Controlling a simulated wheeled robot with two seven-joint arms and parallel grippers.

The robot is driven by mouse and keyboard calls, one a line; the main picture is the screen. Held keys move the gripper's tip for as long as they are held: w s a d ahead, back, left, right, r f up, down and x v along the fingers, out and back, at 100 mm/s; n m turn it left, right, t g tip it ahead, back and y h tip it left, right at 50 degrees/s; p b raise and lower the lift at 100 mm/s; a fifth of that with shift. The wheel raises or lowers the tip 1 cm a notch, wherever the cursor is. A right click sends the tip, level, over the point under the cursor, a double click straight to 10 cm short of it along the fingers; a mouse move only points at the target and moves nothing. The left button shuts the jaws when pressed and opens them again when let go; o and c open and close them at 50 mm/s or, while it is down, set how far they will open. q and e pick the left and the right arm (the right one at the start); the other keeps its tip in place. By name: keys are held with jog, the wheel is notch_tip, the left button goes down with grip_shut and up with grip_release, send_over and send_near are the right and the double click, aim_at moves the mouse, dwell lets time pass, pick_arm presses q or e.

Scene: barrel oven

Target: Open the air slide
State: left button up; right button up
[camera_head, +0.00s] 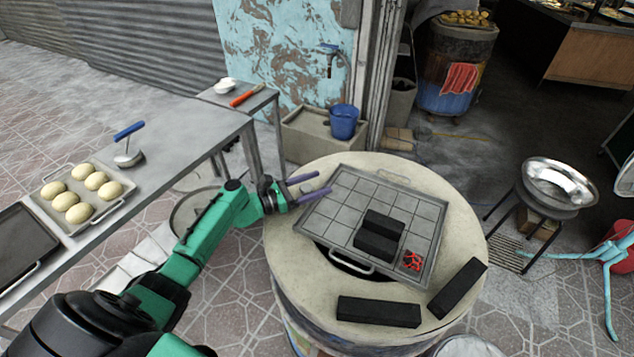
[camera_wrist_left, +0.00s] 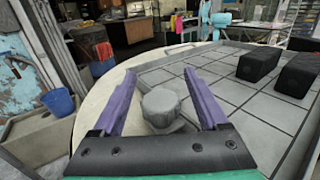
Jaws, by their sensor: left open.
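The barrel oven (camera_head: 455,225) has a round pale top. A square gridded metal plate (camera_head: 425,210) with wire handles lies over its opening, and a dark gap shows at the near edge. My left gripper (camera_head: 318,184) is at the plate's left edge, open. In the left wrist view its purple fingers (camera_wrist_left: 160,75) stand apart with a grey rounded knob (camera_wrist_left: 161,106) between them. I cannot tell whether they touch it, nor whether the knob belongs to the air slide. The knob cannot be made out in the head view. My right gripper is not in view.
Two black blocks (camera_head: 376,245) and a small red item (camera_head: 412,260) sit on the plate. Two more blocks, one in front (camera_head: 378,312) and one at right (camera_head: 458,288), lie on the oven top. A table with a dough tray (camera_head: 118,208) stands at left.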

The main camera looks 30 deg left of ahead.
pick_arm(q)
jog(key=shift+w+d, duration=0.1)
grip_shut()
dwell(1.4)
